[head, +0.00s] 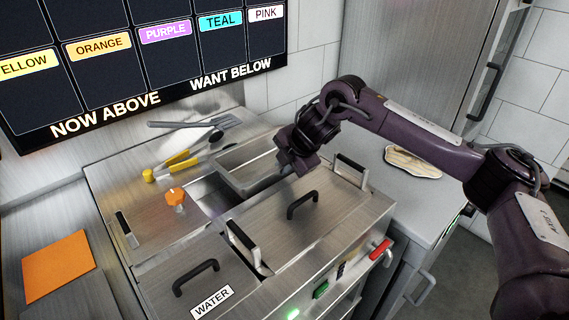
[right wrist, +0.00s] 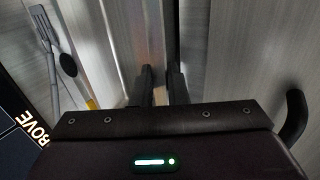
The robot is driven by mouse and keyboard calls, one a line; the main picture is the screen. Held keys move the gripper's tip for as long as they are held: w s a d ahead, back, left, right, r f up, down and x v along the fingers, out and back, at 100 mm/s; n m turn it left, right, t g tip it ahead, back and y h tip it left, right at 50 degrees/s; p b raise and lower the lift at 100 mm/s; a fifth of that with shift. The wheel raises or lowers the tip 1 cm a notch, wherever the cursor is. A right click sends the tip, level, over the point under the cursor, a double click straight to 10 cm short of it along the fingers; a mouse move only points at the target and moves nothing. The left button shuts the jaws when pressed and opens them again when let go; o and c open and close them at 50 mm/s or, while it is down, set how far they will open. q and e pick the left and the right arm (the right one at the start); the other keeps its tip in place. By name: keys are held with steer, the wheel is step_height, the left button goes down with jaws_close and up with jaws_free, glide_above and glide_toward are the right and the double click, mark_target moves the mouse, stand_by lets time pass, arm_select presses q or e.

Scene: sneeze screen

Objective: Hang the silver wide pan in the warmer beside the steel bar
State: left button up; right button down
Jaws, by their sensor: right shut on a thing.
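The silver wide pan (head: 232,178) is at the back middle of the steel warmer (head: 140,200). My right gripper (head: 287,172) is at the pan's right end, pointing down. In the right wrist view its two fingers (right wrist: 164,88) are close together around a thin metal edge. It is shut on the pan. I cannot tell whether the pan rests on the warmer or is held slightly above it. A dark open slot (head: 212,200) shows in front of the pan. The steel bar cannot be told apart clearly from the other metal edges. My left gripper is out of view.
Lids with black handles (head: 303,203) cover the front and right of the warmer; one is labelled WATER (head: 212,301). An orange knob (head: 175,197), yellow-handled tools (head: 180,160) and a spatula (head: 225,122) lie at the back left. A cloth (head: 412,162) lies on the right counter.

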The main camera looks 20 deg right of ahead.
steer(key=shift+f, duration=0.15)
stand_by(0.3)
steer(key=c, duration=1.3)
jaws_free()
steer(key=shift+c, duration=0.2)
steer(key=shift+s+f, duration=0.1)
steer(key=shift+f, duration=0.1)
steer(key=shift+s+d+r+p, duration=0.15)
steer(key=shift+s+r+p, duration=0.1)
steer(key=shift+r+p, duration=0.3)
steer(key=shift+p+v, duration=2.3)
steer(key=shift+v, duration=0.65)
